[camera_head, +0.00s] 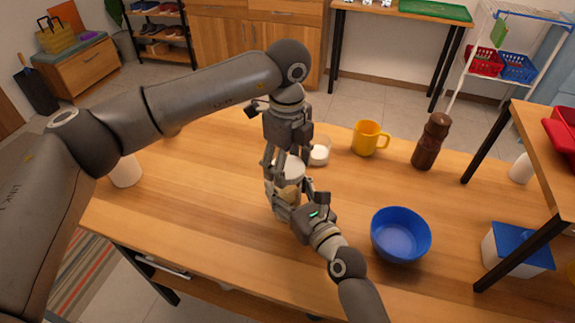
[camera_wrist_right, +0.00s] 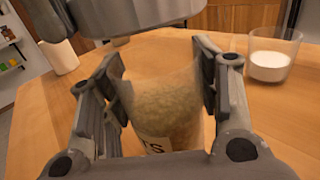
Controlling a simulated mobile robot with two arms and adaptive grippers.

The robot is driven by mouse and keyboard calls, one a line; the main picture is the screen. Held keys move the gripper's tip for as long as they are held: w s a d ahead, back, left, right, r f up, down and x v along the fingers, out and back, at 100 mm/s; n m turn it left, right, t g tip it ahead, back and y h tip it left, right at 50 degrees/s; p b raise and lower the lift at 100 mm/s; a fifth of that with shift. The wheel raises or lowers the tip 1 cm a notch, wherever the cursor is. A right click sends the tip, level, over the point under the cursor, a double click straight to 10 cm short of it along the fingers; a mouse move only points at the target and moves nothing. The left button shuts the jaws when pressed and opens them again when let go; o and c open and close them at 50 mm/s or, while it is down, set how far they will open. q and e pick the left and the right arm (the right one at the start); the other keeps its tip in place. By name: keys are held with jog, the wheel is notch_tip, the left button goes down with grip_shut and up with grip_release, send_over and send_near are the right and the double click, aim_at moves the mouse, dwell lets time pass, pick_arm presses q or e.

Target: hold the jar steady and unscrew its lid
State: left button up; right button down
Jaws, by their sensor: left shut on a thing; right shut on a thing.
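The clear jar (camera_head: 288,193) stands on the wooden table and holds pale, grainy contents. In the right wrist view the jar (camera_wrist_right: 165,105) fills the middle, with part of a dark-lettered label low on it. My right gripper (camera_head: 291,198) comes from the lower right and is shut on the jar's body, with one finger pad on each side in the wrist view (camera_wrist_right: 160,68).
A glass with white contents (camera_head: 320,155) stands close behind the jar. A yellow mug (camera_head: 367,139), a brown mill (camera_head: 430,143) and a blue bowl (camera_head: 400,236) are to the right. A white cylinder (camera_head: 125,172) is at left. The table between it and the jar is clear.

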aim_at(288, 166)
pick_arm(q)
jog(key=shift+r, duration=0.1)
jog(key=shift+r, duration=1.95)
pick_arm(e)
jog(key=shift+c, duration=2)
grip_release()
